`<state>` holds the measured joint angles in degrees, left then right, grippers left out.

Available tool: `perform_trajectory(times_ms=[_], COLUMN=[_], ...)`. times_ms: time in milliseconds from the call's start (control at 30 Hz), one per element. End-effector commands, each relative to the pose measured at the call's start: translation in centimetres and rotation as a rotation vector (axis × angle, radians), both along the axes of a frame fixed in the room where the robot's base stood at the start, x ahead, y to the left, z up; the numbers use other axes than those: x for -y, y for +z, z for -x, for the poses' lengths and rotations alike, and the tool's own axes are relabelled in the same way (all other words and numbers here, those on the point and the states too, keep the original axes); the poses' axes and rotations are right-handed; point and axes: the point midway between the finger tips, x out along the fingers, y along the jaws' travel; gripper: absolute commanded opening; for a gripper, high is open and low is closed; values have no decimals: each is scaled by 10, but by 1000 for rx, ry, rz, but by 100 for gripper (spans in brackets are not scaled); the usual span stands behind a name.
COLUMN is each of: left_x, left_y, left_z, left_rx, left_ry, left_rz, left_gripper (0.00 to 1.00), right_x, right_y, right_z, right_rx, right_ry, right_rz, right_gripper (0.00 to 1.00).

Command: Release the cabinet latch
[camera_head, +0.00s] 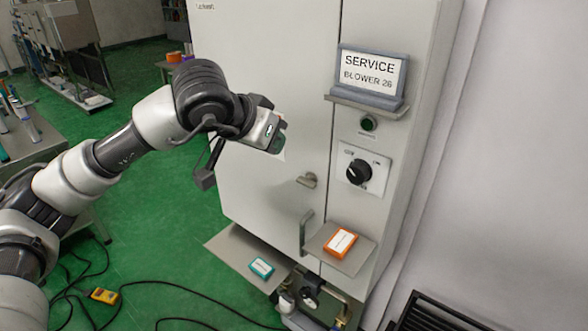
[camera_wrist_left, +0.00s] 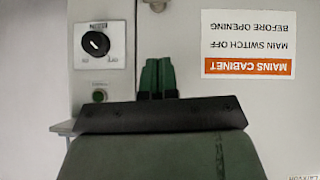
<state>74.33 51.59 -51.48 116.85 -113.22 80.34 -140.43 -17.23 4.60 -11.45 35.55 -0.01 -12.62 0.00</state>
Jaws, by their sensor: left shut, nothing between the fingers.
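The pale cabinet (camera_head: 270,60) stands upright with its door shut. A small metal latch (camera_head: 308,180) sticks out near the door's right edge, and part of a metal fitting, probably this latch, shows at the top edge of the left wrist view (camera_wrist_left: 157,5). My left gripper (camera_head: 281,143) is shut and empty in front of the door, above and left of the latch and apart from it. Its green fingertips (camera_wrist_left: 158,76) are together in the left wrist view. A black rotary switch (camera_head: 358,172) sits on a plate right of the latch; it also shows in the wrist view (camera_wrist_left: 96,43).
A "SERVICE BLOWER 26" sign (camera_head: 371,75) stands on a ledge above a green button (camera_head: 368,123). A vertical handle (camera_head: 306,232) is below the latch. An orange box (camera_head: 341,242) and a teal box (camera_head: 261,267) lie on low shelves. Cables cross the green floor.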

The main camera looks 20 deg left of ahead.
Motion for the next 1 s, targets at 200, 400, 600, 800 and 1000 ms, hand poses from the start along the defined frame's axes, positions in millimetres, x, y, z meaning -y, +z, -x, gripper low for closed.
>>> perform_trajectory(times_ms=[200,400,600,800,1000], left_x=[-12,-11,-7,2,12], left_y=[7,6,-2,-28,-58], left_z=[-1,-1,-10,-35,-64], left_rx=[31,28,23,20,21], left_ry=[11,10,8,9,10], left_rz=[-77,-72,-70,-69,-69], left_gripper=[0,0,0,0,0], right_x=[0,0,0,-1,-1], right_y=[0,0,7,24,42], right_z=[0,0,0,0,0], right_rx=[0,0,0,0,0], right_ry=[0,0,0,0,0], right_rz=[0,-1,-1,-1,-1], right_gripper=[69,69,69,69,69])
